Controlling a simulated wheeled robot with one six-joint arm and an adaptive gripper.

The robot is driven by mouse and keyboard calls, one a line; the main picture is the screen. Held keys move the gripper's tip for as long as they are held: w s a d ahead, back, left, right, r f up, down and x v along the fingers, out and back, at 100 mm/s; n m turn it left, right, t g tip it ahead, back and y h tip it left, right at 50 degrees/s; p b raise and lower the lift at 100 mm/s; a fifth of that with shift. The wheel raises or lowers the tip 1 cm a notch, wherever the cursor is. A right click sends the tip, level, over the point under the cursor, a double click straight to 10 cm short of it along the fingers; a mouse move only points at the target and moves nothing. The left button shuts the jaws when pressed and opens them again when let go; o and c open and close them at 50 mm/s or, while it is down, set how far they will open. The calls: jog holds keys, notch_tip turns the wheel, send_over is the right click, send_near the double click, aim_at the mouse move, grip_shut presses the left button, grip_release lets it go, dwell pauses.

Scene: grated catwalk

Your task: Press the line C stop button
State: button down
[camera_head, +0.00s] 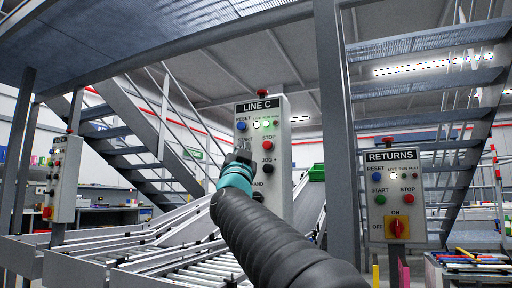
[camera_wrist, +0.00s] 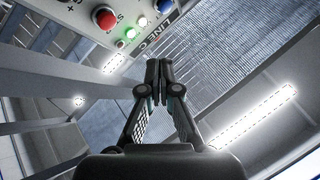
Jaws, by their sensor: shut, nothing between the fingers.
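The grey LINE C panel (camera_head: 281,190) stands upright in the middle of the head view. Its red STOP button (camera_head: 268,145) is on the right side, below the indicator lights and above a black JOG button (camera_head: 267,168). My gripper (camera_head: 240,157) is in front of the panel's left side, left of and a little lower than STOP in the picture, and covers the START button area. In the wrist view the fingers (camera_wrist: 158,82) are shut and empty. The red STOP button (camera_wrist: 104,17) shows there at upper left, apart from the fingertips.
A RETURNS panel (camera_head: 397,237) with its own red STOP button (camera_head: 408,199) stands at right, past a grey post (camera_head: 337,140). Another control panel (camera_head: 65,180) is at left. Roller conveyors (camera_head: 170,262) lie low in front. Stairs and a grated deck are overhead.

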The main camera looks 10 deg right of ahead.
aim_at(263, 145)
jog(key=r+m+h, duration=0.1)
jog(key=m+h, duration=0.1)
jog(key=d+r+m+g+h, duration=0.1)
jog(key=m+h, duration=0.1)
jog(key=h, duration=0.1)
jog(key=r+m+h, duration=0.1)
jog(key=m+h, duration=0.1)
jog(key=shift+d+g, duration=0.3)
jog(key=shift+d, duration=0.05)
jog(key=shift+w+d+p, duration=0.5)
jog(key=shift+w+d, duration=0.35)
jog(key=shift+w, duration=0.35)
jog(key=shift+w+d+p, duration=0.5)
jog(key=shift+w+d, duration=0.35)
jog(key=shift+w, duration=0.35)
jog(key=shift+w+d+p, duration=0.5)
jog(key=shift+w+d, duration=0.35)
jog(key=shift+w, duration=0.35)
jog(key=shift+d, duration=0.1)
jog(key=shift+w+d, duration=0.2)
jog(key=shift+w, duration=0.1)
